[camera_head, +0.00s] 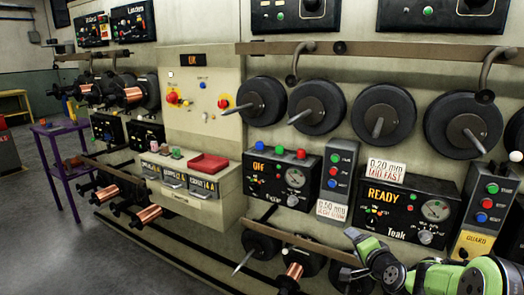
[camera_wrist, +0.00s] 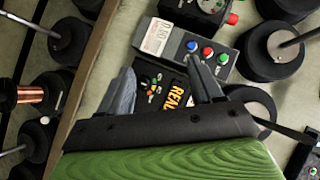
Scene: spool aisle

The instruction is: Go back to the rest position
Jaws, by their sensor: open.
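My gripper (camera_wrist: 160,88) shows in the wrist view with its two grey fingers spread apart and nothing between them. Behind the fingers is the black control box (camera_wrist: 166,90) with a yellow "READY" label, partly hidden by the gripper body. In the head view my green arm (camera_head: 440,275) is at the lower right, in front of the lower edge of the machine. The gripper's fingers are not clearly seen in the head view.
The "READY" box (camera_head: 398,215), an "OFF" box (camera_head: 268,180) and button panels (camera_head: 338,170) line the machine. Black spools (camera_head: 384,112) on spindles stick out above. A drawer unit (camera_head: 190,205) with a red tray (camera_head: 208,164) protrudes at centre. Open floor lies at the lower left.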

